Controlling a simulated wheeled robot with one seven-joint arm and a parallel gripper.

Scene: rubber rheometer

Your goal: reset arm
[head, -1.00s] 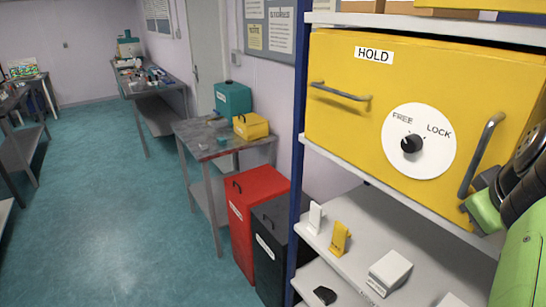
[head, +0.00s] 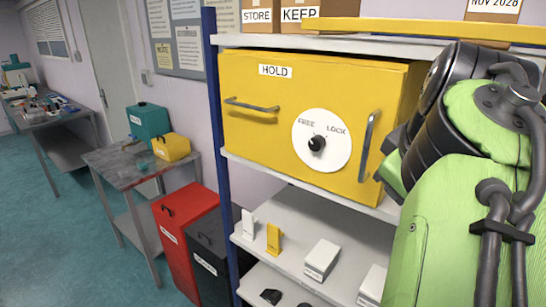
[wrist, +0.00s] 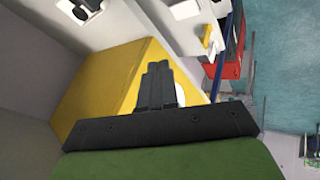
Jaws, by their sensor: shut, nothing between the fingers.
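My green and black arm fills the right side of the head view, and its gripper end is hidden there. In the wrist view my gripper (wrist: 158,80) has its two dark fingers together, with nothing between them. Beyond the fingers is the yellow HOLD box (wrist: 95,88); I cannot tell the exact gap. In the head view the yellow HOLD box (head: 255,110) sits on the shelf with its front shut. It has a handle (head: 250,105) at left, an upright handle (head: 368,146) at right, and a white FREE/LOCK dial (head: 335,158) with a black knob (head: 317,143).
The blue-posted shelf rack (head: 215,110) holds small white and yellow items (head: 273,239) below the box. A red bin (head: 180,240) and a black bin (head: 213,260) stand left of it. A side table (head: 115,168) is beyond. The teal floor (head: 60,240) at left is clear.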

